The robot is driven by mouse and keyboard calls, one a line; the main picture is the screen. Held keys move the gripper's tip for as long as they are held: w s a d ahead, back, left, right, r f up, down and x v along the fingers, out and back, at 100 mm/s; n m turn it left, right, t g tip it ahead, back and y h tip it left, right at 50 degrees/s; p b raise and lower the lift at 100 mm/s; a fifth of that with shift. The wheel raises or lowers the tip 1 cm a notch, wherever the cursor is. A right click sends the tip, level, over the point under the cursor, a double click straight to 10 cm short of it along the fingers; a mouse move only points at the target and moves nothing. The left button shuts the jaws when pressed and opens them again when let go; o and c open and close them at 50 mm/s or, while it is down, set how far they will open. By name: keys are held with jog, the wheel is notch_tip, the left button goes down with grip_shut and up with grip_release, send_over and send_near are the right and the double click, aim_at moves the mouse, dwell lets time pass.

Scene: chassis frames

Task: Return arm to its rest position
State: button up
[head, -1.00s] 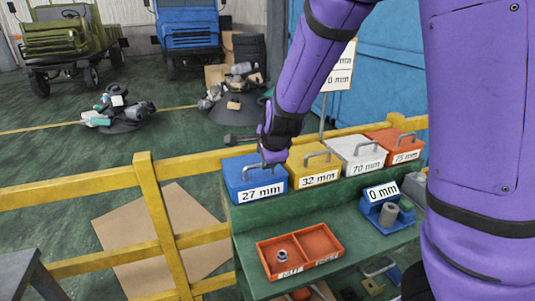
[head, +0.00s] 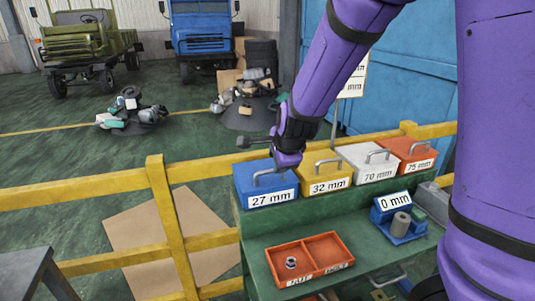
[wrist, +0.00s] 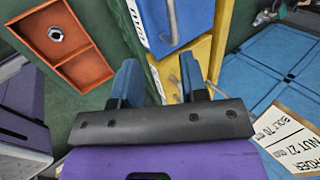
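My gripper is open and empty in the wrist view (wrist: 158,64), its two blue-grey fingers apart. In the head view, my purple arm's end hangs over the back of the blue 27 mm box (head: 253,187); the fingers are not clear there. The yellow 32 mm box (head: 323,184) stands to the right of the blue one. A metal nut (head: 291,263) lies in the left compartment of the orange tray (head: 304,240); it also shows in the wrist view (wrist: 56,34). The tray's right compartment is empty.
The white 70 mm box (head: 375,177) and the orange 75 mm box (head: 418,167) continue the row. A blue gauge stand with a 0 mm display (head: 395,199) and a grey cylinder is on the green bench. A yellow railing (head: 75,193) runs behind. An order sign (wrist: 292,140) is near.

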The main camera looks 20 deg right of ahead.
jog(key=s+d+r+n, duration=0.2)
jog(key=s+r+n, duration=0.3)
jog(key=s, duration=0.4)
jog(key=s+d+r+n+g, duration=0.1)
jog(key=s+d+r+n, duration=0.2)
jog(key=s+r+n, duration=0.2)
jog(key=s+d+r+n, duration=0.3)
jog(key=s+r+n, duration=0.3)
jog(key=s, duration=0.7)
jog(key=shift+n+g, duration=0.3)
jog(key=shift+n, duration=0.8)
